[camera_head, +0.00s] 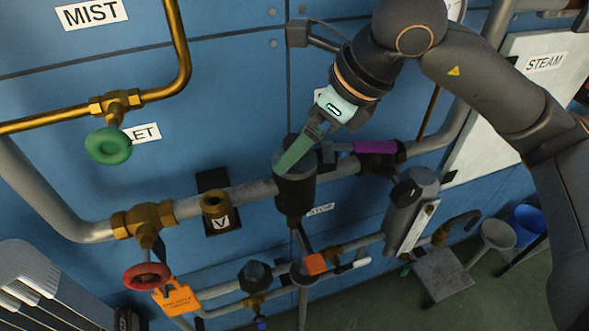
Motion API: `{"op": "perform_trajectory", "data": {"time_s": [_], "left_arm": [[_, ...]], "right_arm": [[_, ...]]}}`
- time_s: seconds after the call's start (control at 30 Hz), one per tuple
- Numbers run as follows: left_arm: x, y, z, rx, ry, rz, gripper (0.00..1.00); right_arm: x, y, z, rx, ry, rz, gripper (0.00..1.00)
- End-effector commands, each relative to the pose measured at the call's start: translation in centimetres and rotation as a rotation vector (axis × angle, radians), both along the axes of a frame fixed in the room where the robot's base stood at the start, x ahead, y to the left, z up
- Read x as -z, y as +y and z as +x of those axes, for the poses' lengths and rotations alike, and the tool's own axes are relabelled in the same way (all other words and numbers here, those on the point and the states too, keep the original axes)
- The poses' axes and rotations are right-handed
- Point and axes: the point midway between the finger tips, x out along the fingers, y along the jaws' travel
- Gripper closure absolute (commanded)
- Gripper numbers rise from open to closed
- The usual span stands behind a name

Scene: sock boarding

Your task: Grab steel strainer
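My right arm comes in from the right, and its gripper (311,154) points down at a dark cylindrical pot (294,196) on the grey pipe. One long green finger lies over the pot's top opening. A shorter dark green part shows to its right, and the gap between them is partly hidden. I cannot tell whether the fingers touch or hold anything. No steel strainer shows clearly; the inside of the pot is hidden by the finger and shadow. My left gripper is not in view.
A grey pipe (250,194) crosses the blue wall. Around it are a green handwheel (108,146), a red handwheel (147,275), an orange tag (177,298), a purple sleeve (376,147) and a grey cylinder (411,200). A blue bucket (527,222) stands at right.

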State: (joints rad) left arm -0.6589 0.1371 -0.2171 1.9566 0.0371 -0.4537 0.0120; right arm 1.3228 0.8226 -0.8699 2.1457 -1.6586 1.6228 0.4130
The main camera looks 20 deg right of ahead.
Motion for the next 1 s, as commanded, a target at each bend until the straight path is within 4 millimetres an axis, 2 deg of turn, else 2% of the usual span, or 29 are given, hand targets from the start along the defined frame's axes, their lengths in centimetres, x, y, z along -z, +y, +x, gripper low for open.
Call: {"op": "perform_trajectory", "data": {"time_s": [0.17, 0.43, 1.0], "left_arm": [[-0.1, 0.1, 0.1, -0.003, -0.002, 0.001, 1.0], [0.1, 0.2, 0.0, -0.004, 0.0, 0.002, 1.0], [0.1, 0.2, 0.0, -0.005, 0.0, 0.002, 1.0]], "right_arm": [[1.7, 0.7, 0.7, 0.0, 0.002, 0.0, 0.0], [1.9, 0.8, 0.8, 0.001, 0.0, 0.0, 0.01], [1.8, 0.8, 0.8, 0.001, 0.0, 0.0, 0.65]]}}
